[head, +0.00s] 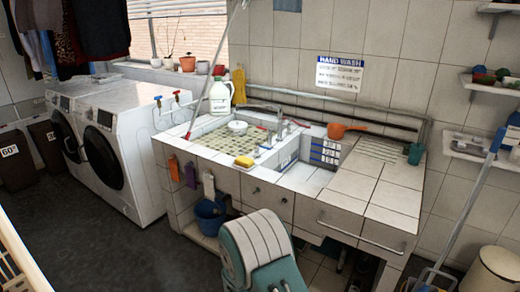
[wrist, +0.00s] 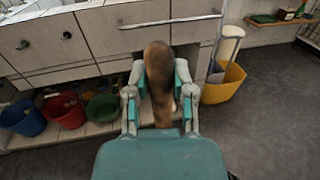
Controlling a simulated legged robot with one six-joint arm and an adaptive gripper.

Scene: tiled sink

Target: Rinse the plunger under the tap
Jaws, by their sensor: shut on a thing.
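My gripper (wrist: 160,88) is shut on a long brown thing with a rounded end, which I take to be the plunger (wrist: 159,65). Its lower part runs down between the teal fingers, and I cannot make out a cup. In the head view my teal and white arm (head: 262,252) is in front of the sink unit, below the worktop, and hides the fingers and the plunger. The tap (head: 280,124) stands at the back of the tiled sink (head: 290,160). I cannot tell whether water runs.
A yellow sponge (head: 244,162), white jug (head: 220,97) and orange scoop (head: 344,130) are on the worktop. The wrist view shows cabinet fronts (wrist: 120,38) ahead, a red bucket (wrist: 65,109) low left and a yellow bucket (wrist: 226,84) at right. Washing machines (head: 120,140) stand left.

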